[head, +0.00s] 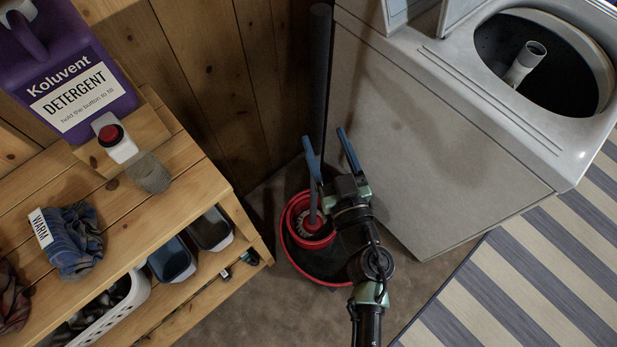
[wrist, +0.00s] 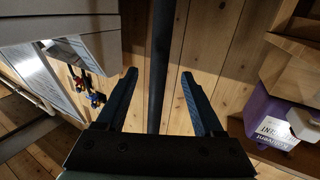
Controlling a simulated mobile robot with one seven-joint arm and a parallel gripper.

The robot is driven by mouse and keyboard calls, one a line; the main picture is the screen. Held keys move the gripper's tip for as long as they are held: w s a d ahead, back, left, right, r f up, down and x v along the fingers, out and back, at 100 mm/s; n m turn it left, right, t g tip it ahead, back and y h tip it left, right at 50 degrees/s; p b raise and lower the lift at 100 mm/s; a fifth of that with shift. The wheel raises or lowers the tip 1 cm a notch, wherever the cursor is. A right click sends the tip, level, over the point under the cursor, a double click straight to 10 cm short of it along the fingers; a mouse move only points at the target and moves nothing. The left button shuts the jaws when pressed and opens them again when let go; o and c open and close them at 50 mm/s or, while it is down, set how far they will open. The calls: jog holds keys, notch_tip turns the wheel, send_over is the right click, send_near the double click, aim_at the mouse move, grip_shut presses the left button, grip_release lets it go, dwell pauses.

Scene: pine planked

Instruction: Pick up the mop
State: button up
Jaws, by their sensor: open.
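The mop's dark grey handle (head: 319,80) rises along the wooden wall beside the washing machine. Its pale head (head: 313,222) sits in a red bucket (head: 290,232), partly hidden by the rim and my arm. My gripper (head: 325,137) is open, with blue fingers, over the bucket near the handle. In the wrist view the handle (wrist: 161,50) shows upright in the gap between the two open fingertips (wrist: 158,74), with clear space on both sides. The fingers are not closed on it. How deep the handle lies between them is hard to tell.
A washing machine (head: 430,120) with an open lid stands close on the right. A wooden shelf (head: 190,200) on the left holds a purple detergent jug (head: 75,75), a cup (head: 148,173), cloths (head: 75,240) and bins. A striped rug (head: 500,285) lies right; floor in front is clear.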

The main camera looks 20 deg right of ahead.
aim_at(313, 104)
jog(key=w, duration=0.3)
jog(key=w+b, duration=0.1)
jog(key=w, duration=0.2)
jog(key=w+d, duration=0.1)
jog(key=w, duration=0.2)
jog(key=shift+w, duration=0.2)
grip_shut()
jog(key=shift+r, duration=0.2)
